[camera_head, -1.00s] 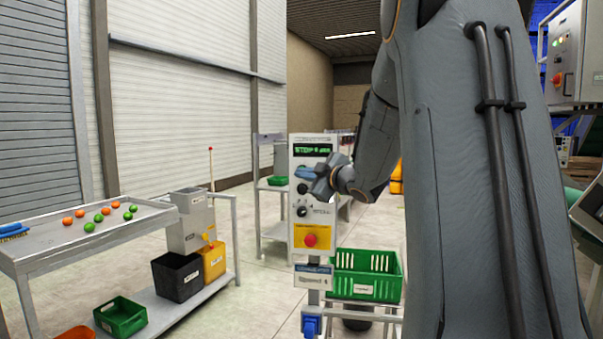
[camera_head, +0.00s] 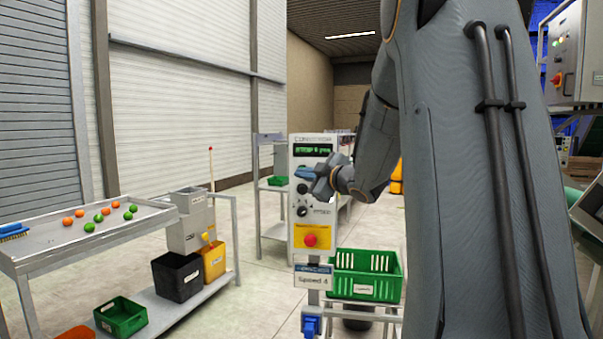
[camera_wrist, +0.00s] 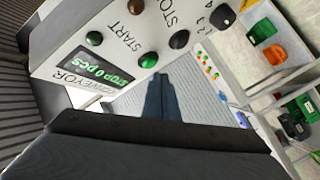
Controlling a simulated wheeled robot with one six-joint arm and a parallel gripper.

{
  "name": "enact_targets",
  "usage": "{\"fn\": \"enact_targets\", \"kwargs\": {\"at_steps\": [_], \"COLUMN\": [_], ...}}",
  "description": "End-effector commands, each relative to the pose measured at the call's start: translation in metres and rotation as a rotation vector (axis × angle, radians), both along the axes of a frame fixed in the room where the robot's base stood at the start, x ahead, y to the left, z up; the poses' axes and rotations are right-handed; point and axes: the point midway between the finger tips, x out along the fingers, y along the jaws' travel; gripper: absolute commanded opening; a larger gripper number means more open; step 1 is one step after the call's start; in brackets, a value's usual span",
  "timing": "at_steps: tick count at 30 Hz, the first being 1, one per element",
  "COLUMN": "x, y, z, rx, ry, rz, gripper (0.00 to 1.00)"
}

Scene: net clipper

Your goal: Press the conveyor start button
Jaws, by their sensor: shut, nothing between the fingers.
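The conveyor control panel (camera_head: 301,224) is a light upright box with a display reading "STOP 0 pcs". A dark button (camera_wrist: 179,40) is beside the STOP label. My gripper (camera_head: 312,173) is shut and empty, with blue fingertips in front of the panel's upper half, hiding part of it. In the wrist view the fingertips (camera_wrist: 160,77) appear just below the larger green button. I cannot tell whether they touch it.
A red emergency button (camera_head: 310,240) on a yellow plate is lower on the panel. A green crate (camera_head: 365,285) stands right of it. Clear floor lies between table and panel.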

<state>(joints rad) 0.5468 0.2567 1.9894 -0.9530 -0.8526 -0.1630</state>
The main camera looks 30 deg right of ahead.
Motion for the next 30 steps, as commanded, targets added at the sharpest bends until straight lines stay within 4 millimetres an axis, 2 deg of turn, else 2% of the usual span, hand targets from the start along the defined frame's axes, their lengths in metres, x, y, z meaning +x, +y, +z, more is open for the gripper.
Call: {"fn": "enact_targets", "kwargs": {"at_steps": [30], "x": [0.0097], "y": [-0.0071], "z": [0.0002], "rx": [0.0], "ry": [0.0], "rz": [0.0], "gripper": [0.0]}}
